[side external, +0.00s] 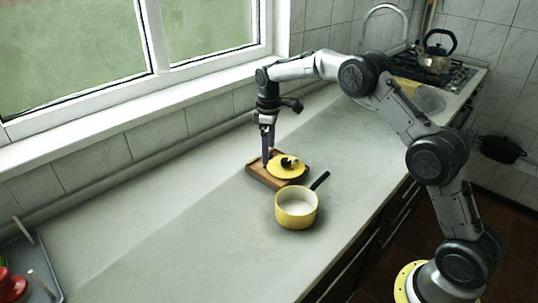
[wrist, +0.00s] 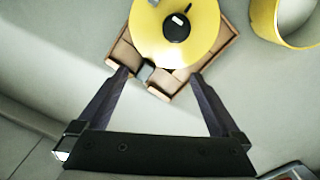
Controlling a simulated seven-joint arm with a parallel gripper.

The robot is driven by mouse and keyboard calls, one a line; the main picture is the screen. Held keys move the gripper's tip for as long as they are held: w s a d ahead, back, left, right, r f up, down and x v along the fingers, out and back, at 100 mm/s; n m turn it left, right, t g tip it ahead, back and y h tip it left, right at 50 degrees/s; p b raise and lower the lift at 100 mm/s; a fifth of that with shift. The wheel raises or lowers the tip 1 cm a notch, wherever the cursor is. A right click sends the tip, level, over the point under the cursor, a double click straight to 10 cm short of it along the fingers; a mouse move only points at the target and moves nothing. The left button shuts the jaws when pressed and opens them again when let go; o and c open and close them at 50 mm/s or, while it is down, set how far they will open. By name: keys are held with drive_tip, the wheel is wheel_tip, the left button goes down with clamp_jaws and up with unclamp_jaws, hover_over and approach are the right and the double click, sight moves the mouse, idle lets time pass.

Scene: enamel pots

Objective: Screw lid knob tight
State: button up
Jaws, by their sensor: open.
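The yellow lid (side external: 281,173) lies on a wooden tray (side external: 262,179) on the counter. It also shows in the wrist view (wrist: 150,38). Its round black knob (wrist: 176,27) has a small white mark on top and sits near the lid's middle. The knob also shows in the side view (side external: 287,162). My gripper (wrist: 158,79) is open and empty, its fingers apart on the near side of the lid in the wrist view. In the side view my gripper (side external: 268,157) points down beside the lid's left edge, apart from the knob.
A yellow pot (side external: 296,212) with a dark handle stands just in front of the tray; its rim shows at the wrist view's upper right (wrist: 264,20). A kettle (side external: 435,58) is on the stove behind. A grey tray (side external: 30,262) sits front left.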

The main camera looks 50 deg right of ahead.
drive_tip(key=n, duration=0.2)
drive_tip(key=shift+n, duration=0.3)
drive_tip(key=shift+f, duration=0.7)
clamp_jaws()
